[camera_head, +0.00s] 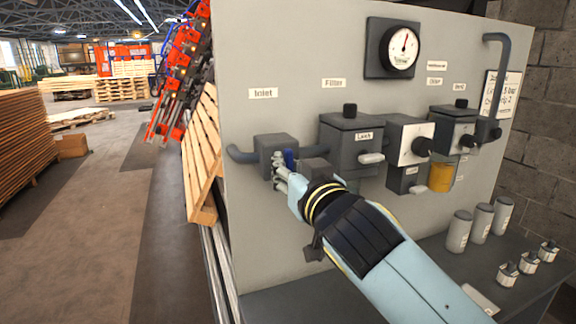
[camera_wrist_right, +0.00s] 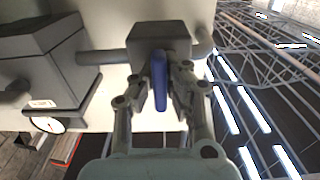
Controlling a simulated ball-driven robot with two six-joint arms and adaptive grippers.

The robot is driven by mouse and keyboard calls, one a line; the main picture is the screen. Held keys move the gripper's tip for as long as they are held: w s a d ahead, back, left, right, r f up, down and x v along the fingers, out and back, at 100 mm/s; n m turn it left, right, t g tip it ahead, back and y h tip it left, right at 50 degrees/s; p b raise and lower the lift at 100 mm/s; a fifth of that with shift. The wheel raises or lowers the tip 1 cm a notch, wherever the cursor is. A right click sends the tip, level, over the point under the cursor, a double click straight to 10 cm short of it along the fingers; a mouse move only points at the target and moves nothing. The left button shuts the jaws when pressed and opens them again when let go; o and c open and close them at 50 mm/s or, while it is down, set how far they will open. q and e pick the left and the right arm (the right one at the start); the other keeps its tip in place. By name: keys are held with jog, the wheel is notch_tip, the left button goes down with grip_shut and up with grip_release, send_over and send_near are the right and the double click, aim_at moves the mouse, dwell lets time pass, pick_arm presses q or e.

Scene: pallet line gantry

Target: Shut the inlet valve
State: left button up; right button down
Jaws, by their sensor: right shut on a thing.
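The inlet valve (camera_head: 277,148) is a grey block on a pipe at the left of the grey panel, under the "Inlet" label (camera_head: 263,93). It has a blue lever handle (camera_head: 290,158). My right gripper (camera_head: 281,170) is at the valve's front, its fingers around the blue handle. In the right wrist view the handle (camera_wrist_right: 159,80) stands between the two fingers (camera_wrist_right: 160,95), with the valve block (camera_wrist_right: 160,38) behind it. The fingers partly hide the handle in the head view. My left gripper is not in view.
The filter unit labelled "Leak" (camera_head: 350,145) sits just right of the valve. A gauge (camera_head: 401,48) is above. Grey canisters (camera_head: 480,222) and small fittings (camera_head: 508,274) stand on the shelf at lower right. A wooden pallet (camera_head: 202,155) leans left of the panel.

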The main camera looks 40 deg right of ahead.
jog(key=shift+f, duration=0.1)
dwell(0.4)
jog(key=c, duration=1.3)
grip_release()
jog(key=shift+c, duration=0.2)
jog(key=v, duration=1.2)
